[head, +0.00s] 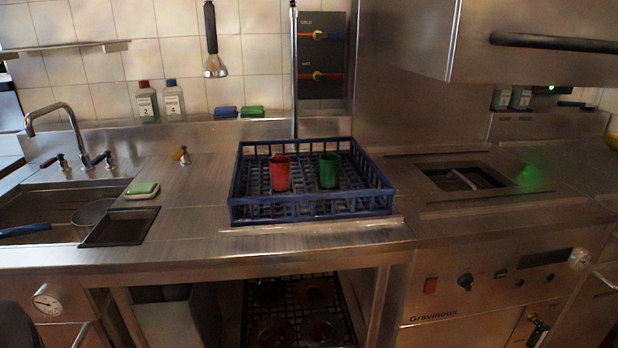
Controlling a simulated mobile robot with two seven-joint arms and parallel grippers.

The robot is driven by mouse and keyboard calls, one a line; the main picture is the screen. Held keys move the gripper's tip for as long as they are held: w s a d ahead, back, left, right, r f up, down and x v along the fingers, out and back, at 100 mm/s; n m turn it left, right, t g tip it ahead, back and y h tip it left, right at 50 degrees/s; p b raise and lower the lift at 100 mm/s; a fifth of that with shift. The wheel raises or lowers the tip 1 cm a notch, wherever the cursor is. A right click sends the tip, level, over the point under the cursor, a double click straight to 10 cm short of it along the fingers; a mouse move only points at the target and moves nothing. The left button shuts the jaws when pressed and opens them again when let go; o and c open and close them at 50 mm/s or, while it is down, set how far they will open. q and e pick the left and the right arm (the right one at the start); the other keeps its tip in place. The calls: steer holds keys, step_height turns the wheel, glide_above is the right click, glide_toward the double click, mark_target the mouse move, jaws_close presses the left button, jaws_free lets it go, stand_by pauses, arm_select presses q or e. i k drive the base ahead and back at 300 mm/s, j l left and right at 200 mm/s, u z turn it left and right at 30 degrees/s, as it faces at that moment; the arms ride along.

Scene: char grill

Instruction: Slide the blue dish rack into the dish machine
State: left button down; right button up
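The blue dish rack (311,208) sits on the steel counter left of the dish machine (435,270). It holds a red cup (279,173) and a green cup (329,170), both upright. The machine's steel hood (420,40) is raised at the upper right, with a dark bar handle (555,42). Below the hood is a flat bed with a dark square recess (463,178). The space between the rack and this bed looks clear. Neither of my grippers is in view.
A sink (60,205) with a faucet (60,120) is at the left. A green sponge (142,188) lies near a dark tray (120,227). A vertical pipe (294,80) stands behind the rack. Another dark rack (300,300) is under the counter.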

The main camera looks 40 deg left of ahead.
mark_target(234, 199)
steer(key=u, duration=0.35)
steer(key=l+u, duration=0.15)
steer(key=u, duration=0.55)
